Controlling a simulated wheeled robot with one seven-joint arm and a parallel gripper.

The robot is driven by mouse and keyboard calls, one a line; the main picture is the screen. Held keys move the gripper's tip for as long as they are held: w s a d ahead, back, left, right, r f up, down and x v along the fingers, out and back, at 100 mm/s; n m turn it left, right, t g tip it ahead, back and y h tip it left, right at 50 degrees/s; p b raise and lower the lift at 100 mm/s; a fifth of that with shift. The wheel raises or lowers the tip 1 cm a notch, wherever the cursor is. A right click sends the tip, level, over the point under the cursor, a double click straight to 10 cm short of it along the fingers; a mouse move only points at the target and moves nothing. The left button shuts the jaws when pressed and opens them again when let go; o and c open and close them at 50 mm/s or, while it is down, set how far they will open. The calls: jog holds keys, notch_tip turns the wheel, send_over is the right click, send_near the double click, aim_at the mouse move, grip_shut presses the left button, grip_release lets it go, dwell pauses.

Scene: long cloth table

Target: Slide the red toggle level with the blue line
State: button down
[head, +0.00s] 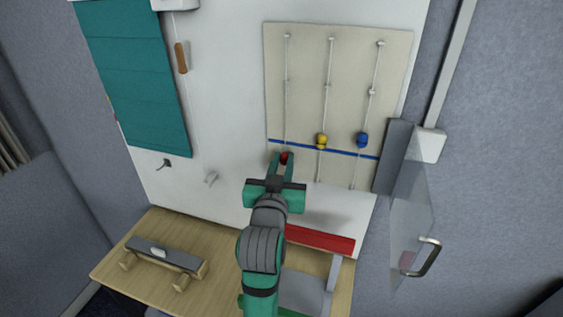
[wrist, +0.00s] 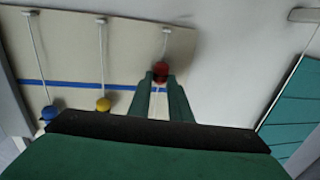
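The red toggle (head: 284,157) sits on the leftmost cord of the beige panel (head: 308,100) in the head view, below the blue line (head: 325,149). In the wrist view, where the panel appears upside down, the red toggle (wrist: 160,70) lies between my two fingertips. The blue line (wrist: 75,86) shows there lower in the picture than the toggle. My gripper (head: 283,163) appears closed on the toggle, with a finger on each side and no clear gap at the tips. My gripper partly covers the toggle and its cord.
A yellow toggle (head: 321,141) and a blue toggle (head: 362,139) sit near the line on the cords to the right. A glass door with a handle (head: 428,258) stands at the right. A red bar (head: 320,240) and a wooden-legged rack (head: 165,255) are below.

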aim_at(286, 139)
jog(key=shift+d+r, duration=0.1)
jog(key=shift+d, duration=0.05)
jog(key=shift+r, duration=1.95)
jog(key=c, duration=1.6)
grip_release()
jog(key=shift+s, duration=0.15)
